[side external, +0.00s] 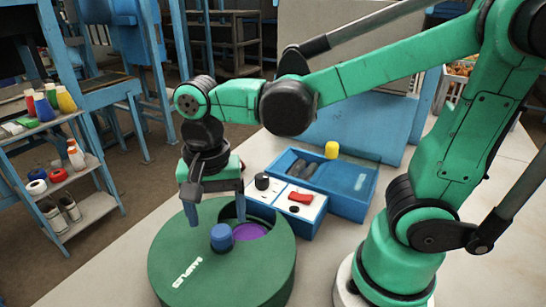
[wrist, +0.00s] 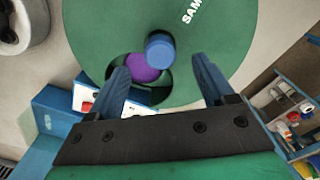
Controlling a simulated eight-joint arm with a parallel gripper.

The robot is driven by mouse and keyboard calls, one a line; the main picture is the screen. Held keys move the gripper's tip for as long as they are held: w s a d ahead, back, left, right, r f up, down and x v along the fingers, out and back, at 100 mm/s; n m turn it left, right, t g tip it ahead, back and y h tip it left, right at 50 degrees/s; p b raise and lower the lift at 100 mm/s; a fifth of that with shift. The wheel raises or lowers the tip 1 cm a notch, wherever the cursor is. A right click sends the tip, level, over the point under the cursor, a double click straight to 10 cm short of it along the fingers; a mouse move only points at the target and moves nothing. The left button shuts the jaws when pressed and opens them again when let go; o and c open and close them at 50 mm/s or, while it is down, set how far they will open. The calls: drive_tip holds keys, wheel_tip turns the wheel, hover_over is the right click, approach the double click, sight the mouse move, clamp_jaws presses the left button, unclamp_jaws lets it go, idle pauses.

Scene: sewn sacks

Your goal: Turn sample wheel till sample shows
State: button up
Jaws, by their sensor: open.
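The green sample wheel (side external: 232,282) is a round drum on the table with white lettering on top; it also shows in the wrist view (wrist: 105,32). A blue knob (side external: 223,240) stands up from its top and also shows in the wrist view (wrist: 160,47). Beside the knob is an opening with a purple round surface (side external: 251,231) showing in it, also seen in the wrist view (wrist: 139,70). My gripper (side external: 216,213) is open and empty above the wheel. In the wrist view the knob lies just ahead of and between its fingertips (wrist: 160,66).
A blue box (side external: 348,205) behind the wheel has a yellow cylinder (side external: 332,149) at its far side. Shelves with spools (side external: 58,175) stand left.

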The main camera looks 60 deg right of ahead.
sight(221, 231)
drive_tip(key=shift+f, duration=2.3)
clamp_jaws()
